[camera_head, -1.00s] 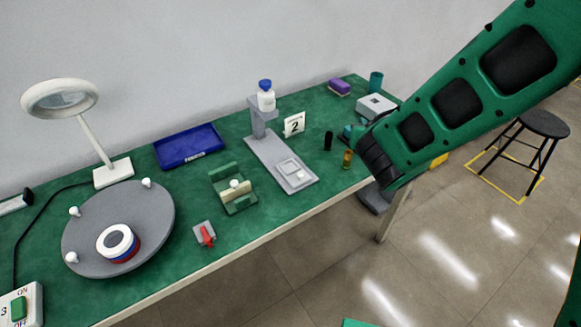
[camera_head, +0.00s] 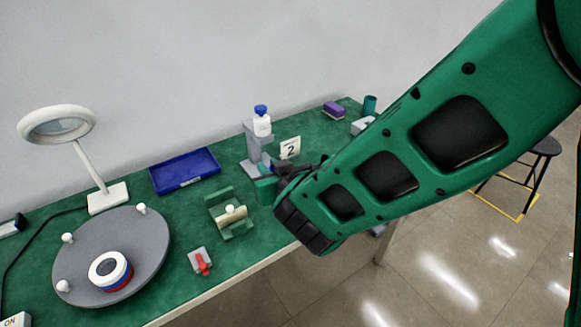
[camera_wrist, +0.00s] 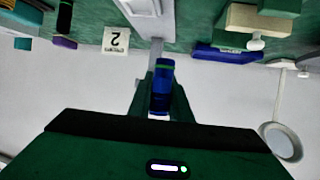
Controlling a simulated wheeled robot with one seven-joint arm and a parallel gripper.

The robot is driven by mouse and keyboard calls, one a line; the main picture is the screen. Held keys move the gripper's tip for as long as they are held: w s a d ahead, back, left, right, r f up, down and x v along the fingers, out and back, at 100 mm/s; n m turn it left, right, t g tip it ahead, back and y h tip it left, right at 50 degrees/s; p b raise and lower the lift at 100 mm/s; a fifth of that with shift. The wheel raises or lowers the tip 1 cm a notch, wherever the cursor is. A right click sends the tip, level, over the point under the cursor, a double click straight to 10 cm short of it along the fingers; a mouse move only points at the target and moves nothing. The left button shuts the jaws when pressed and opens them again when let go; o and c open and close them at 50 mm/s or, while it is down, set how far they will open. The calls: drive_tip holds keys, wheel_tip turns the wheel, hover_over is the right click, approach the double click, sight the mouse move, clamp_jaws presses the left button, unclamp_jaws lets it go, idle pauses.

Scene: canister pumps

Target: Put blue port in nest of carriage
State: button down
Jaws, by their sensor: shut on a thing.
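In the wrist view a dark blue cylinder with a green band, which I take for the blue port (camera_wrist: 162,88), sits between the green fingers of my gripper (camera_wrist: 161,75). My gripper is shut on it. In the head view my gripper (camera_head: 264,188) is over the table in front of the grey stand (camera_head: 255,150), and the port is hidden there. I cannot tell for sure which part is the carriage. A green bracket with a beige bar (camera_head: 228,216) and white knob stands just left of my gripper.
A white bottle with blue cap (camera_head: 262,122) stands on the grey stand, beside a number 2 card (camera_head: 290,148). A blue tray (camera_head: 185,170), a red-handled switch (camera_head: 202,262), a grey turntable (camera_head: 112,255) and a magnifier lamp (camera_head: 55,125) are to the left.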

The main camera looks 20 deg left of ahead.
drive_tip(key=w+f, duration=0.1)
drive_tip(key=w, duration=0.1)
drive_tip(key=w+f, duration=0.3)
drive_tip(key=w, duration=0.2)
drive_tip(key=shift+d+f, duration=0.15)
drive_tip(key=shift+d, duration=0.05)
drive_tip(key=shift+f, duration=1.95)
drive_tip(key=shift+f, duration=0.1)
drive_tip(key=c, duration=1.6)
unclamp_jaws()
drive_tip(key=v, duration=1.2)
